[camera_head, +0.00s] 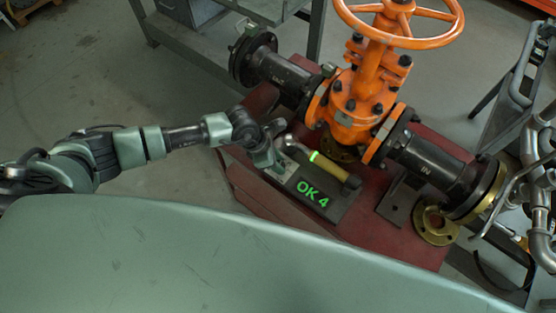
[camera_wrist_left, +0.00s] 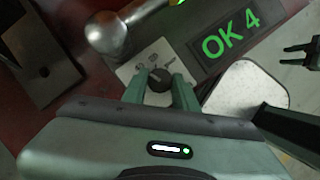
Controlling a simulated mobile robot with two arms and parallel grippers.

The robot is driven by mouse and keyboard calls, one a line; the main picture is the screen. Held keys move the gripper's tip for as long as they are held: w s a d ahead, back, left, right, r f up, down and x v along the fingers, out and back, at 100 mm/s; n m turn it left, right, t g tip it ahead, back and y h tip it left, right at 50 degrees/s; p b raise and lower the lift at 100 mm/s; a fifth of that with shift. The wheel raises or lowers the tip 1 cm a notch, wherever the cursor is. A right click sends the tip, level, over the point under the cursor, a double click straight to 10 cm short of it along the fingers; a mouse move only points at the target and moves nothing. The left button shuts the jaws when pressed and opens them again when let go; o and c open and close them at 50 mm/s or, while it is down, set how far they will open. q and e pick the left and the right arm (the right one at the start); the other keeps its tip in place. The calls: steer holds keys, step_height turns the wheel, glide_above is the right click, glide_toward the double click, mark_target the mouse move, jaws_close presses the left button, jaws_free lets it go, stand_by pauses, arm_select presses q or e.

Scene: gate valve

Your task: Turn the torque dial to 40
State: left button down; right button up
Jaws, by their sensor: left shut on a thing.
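The torque dial (camera_wrist_left: 160,80) is a small dark round knob on a pale plate (camera_wrist_left: 131,73) with printed marks too small to read. My left gripper (camera_wrist_left: 161,91) has its two green fingers on either side of the knob and is shut on it. In the head view my left gripper (camera_head: 272,152) reaches the left end of the dark tool box, and the knob is hidden there. A display (camera_head: 313,192) beside the plate reads "OK 4" in green; it also shows in the wrist view (camera_wrist_left: 230,34).
A torque wrench with a yellow handle (camera_head: 328,168) and a lit green ring lies beside the display. The orange gate valve (camera_head: 357,100) with black pipe flanges stands behind on the red bench (camera_head: 300,228). A loose brass flange (camera_head: 436,226) lies at the right.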

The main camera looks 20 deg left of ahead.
stand_by(0.3)
arm_select(q)
steer(key=c, duration=1.1)
jaws_free()
steer(key=b+v, duration=0.1)
steer(key=v, duration=0.7)
steer(key=shift+f, duration=0.1)
